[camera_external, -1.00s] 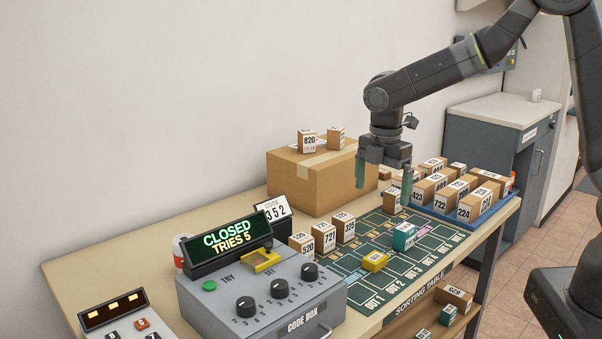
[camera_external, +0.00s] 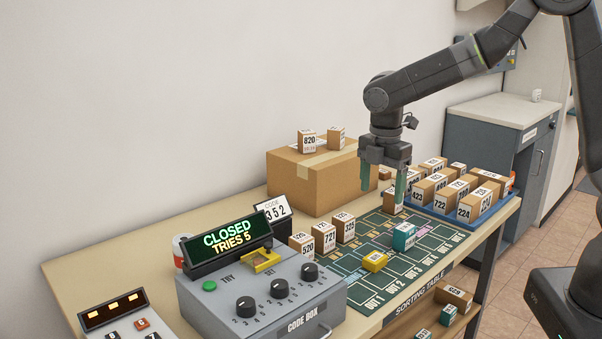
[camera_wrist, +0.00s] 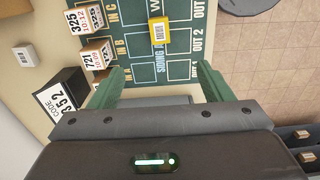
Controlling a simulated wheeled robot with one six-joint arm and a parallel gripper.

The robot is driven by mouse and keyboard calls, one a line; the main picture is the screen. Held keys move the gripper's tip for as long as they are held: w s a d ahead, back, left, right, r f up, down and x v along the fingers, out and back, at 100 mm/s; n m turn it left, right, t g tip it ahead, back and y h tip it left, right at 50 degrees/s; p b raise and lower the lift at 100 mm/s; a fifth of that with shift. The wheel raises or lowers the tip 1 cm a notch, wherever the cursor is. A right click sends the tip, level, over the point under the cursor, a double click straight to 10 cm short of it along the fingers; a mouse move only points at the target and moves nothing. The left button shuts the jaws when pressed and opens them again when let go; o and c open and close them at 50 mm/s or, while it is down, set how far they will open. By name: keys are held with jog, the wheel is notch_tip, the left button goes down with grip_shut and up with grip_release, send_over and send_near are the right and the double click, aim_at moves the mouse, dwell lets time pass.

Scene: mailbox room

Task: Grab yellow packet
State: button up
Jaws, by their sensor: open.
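The yellow packet (camera_external: 374,261) is a small box with a white label, lying on the green sorting mat (camera_external: 350,283) near the front edge of the table. My gripper (camera_external: 382,188) is open and empty, pointing down above the far part of the mat. In the external view it is higher than the packet and farther back. In the wrist view the yellow packet (camera_wrist: 159,34) shows near the top centre, ahead of and between the two green fingers of my gripper (camera_wrist: 157,78), apart from both.
A teal box (camera_external: 404,236) stands on the mat beside the packet. Several numbered brown boxes (camera_external: 345,228) line the mat's back edge. A large carton (camera_external: 310,180) stands behind, a blue tray (camera_external: 462,222) of boxes at right, and the grey code box (camera_external: 262,300) at front left.

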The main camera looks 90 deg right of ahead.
jog(key=n+t+h+b, duration=0.3)
jog(key=n+b, duration=0.7)
jog(key=n, duration=0.8)
send_near(376, 257)
jog(key=f, duration=0.1)
jog(key=d+f+b, duration=0.1)
jog(key=f, duration=0.1)
jog(key=shift+d, duration=0.15)
jog(key=shift+w+b+x, duration=0.2)
jog(key=shift+x, duration=1.2)
jog(key=shift+w+b+x, duration=0.2)
jog(key=shift+x, duration=1.2)
jog(key=shift+r, duration=0.1)
jog(key=c, duration=1.1)
